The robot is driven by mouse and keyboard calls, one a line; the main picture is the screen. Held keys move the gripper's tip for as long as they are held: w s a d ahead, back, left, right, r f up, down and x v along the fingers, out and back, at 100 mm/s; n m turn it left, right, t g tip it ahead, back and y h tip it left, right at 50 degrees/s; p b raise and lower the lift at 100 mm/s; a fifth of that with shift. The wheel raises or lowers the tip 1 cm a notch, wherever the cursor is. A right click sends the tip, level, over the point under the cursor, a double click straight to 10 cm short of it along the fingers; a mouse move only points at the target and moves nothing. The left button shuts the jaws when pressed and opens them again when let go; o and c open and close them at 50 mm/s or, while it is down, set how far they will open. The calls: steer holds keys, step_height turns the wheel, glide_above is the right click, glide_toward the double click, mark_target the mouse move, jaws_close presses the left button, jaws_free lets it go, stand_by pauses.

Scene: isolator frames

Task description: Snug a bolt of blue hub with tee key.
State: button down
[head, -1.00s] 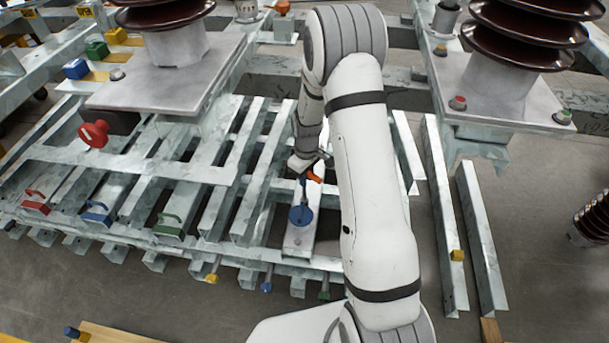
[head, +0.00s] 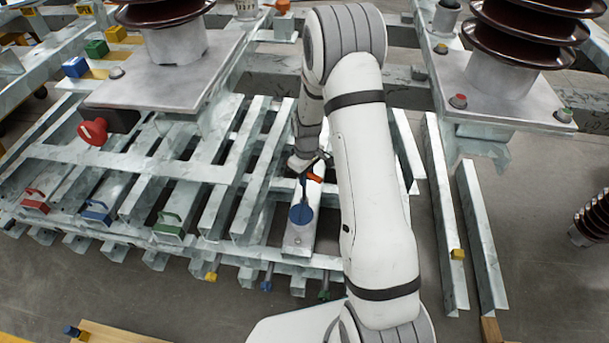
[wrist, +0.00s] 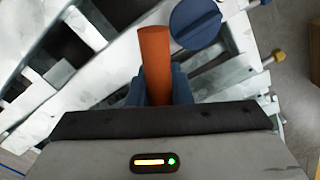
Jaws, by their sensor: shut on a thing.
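The blue hub (head: 301,215) is a round blue disc on a pale metal beam, just below my gripper in the head view. It also shows at the top of the wrist view (wrist: 196,24), with a dark line across its face. My gripper (head: 305,176) is shut on the orange handle of the tee key (head: 315,178). In the wrist view the orange bar (wrist: 154,58) stands up between the dark fingers (wrist: 158,88). I cannot tell whether the key's working end touches a bolt; the bolts are too small or hidden.
Pale metal beams (head: 245,205) form a slatted frame around the hub. Red (head: 36,201), blue (head: 96,212) and green (head: 170,226) handles sit at left. A red knob (head: 94,131) hangs below a plate. Brown insulators (head: 525,35) stand behind.

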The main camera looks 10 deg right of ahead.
steer(key=shift+f+b, duration=0.5)
steer(key=shift+f, duration=0.35)
steer(key=m+p, duration=0.1)
steer(key=m, duration=1.2)
steer(key=a+m+p, duration=0.1)
steer(key=m, duration=0.5)
steer(key=shift+w+m+p, duration=0.2)
steer(key=shift+m+p, duration=0.1)
steer(key=shift+r+p, duration=0.8)
steer(key=shift+r, duration=0.3)
